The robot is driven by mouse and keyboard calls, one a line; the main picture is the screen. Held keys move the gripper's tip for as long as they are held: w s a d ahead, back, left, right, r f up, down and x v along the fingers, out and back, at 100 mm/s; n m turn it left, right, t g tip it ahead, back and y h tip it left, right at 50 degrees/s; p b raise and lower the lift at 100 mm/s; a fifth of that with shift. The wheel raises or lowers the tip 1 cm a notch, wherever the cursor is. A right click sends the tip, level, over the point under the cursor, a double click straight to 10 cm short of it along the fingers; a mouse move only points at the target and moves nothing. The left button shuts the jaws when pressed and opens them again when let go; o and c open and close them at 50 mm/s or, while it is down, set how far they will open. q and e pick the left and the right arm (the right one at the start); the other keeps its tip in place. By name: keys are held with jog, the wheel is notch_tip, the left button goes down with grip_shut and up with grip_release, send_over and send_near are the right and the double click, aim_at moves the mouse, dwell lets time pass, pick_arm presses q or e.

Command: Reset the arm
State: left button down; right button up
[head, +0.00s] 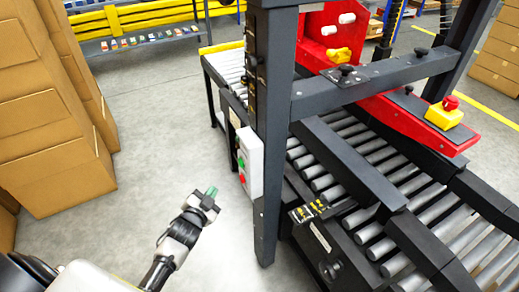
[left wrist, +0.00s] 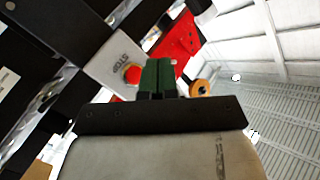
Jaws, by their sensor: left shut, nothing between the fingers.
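My left gripper (head: 211,191) reaches in from the lower left in the head view, over the grey floor in front of the machine. Its green-tipped fingers are together with nothing between them. They also show shut in the left wrist view (left wrist: 158,76). The fingers are apart from a white control box (head: 249,162) with green and red buttons on the machine's dark post. In the left wrist view that box (left wrist: 108,66) lies behind the fingers, with the lettering STOP and a red button on yellow. My right gripper is in neither view.
A red arm carries a yellow box with a red button (head: 445,112). Stacked cardboard boxes (head: 50,140) stand at the left. The floor (head: 165,110) between is clear.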

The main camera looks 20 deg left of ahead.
pick_arm(q)
jog(key=s+d+f+n+g+p, duration=0.15)
jog(key=s+f+g, duration=0.25)
jog(key=s+f, duration=0.45)
jog(key=s+d+f+n+g+p, duration=0.1)
jog(key=s+d+f+g, duration=0.3)
jog(key=f, duration=0.8)
jog(key=s+d+f+g+p, duration=0.1)
jog(key=s+f+g, duration=0.1)
jog(key=s, duration=0.8)
jog(key=s+d+f+n+g+h+p, duration=0.1)
jog(key=s+d+f+g, duration=0.1)
jog(key=s+f, duration=0.3)
jog(key=s+d+f+g, duration=0.2)
jog(key=s+f+g, duration=0.1)
jog(key=s, duration=1.1)
jog(key=shift+s+f+p, duration=0.35)
jog(key=shift+f+p, duration=0.05)
jog(key=shift+f, duration=0.35)
jog(key=shift+w+d, duration=0.1)
